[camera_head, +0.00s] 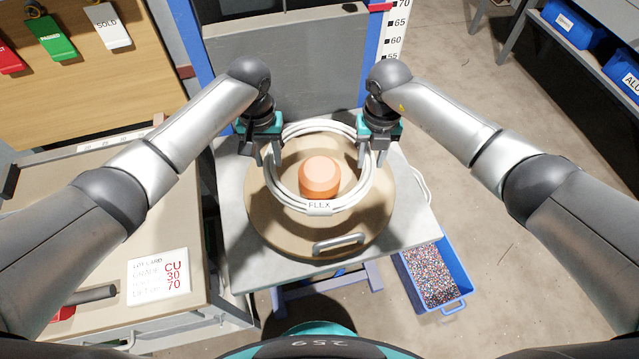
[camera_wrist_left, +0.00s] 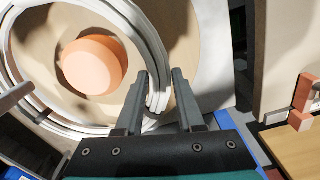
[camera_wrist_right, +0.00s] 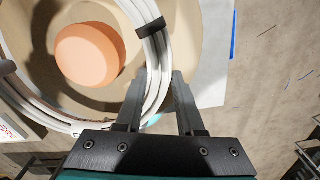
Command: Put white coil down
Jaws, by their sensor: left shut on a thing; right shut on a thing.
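The white coil (camera_head: 318,208), with a FLEX tag on its near side, is held level between my two grippers. It surrounds an orange rounded post (camera_head: 321,177) that rises from a round tan board (camera_head: 270,222). My left gripper (camera_head: 267,158) is shut on the coil's left side; the coil also shows in the left wrist view (camera_wrist_left: 158,75). My right gripper (camera_head: 372,158) is shut on its right side, seen in the right wrist view (camera_wrist_right: 155,85). The coil seems to be above the board; how high is hard to tell.
The round board has a metal handle (camera_head: 338,242) and sits on a pale table (camera_head: 408,240). A blue bin (camera_head: 461,304) of granules stands at right below. A bench at left bears a lot card (camera_head: 158,281) reading CU. A grey panel (camera_head: 285,60) stands behind.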

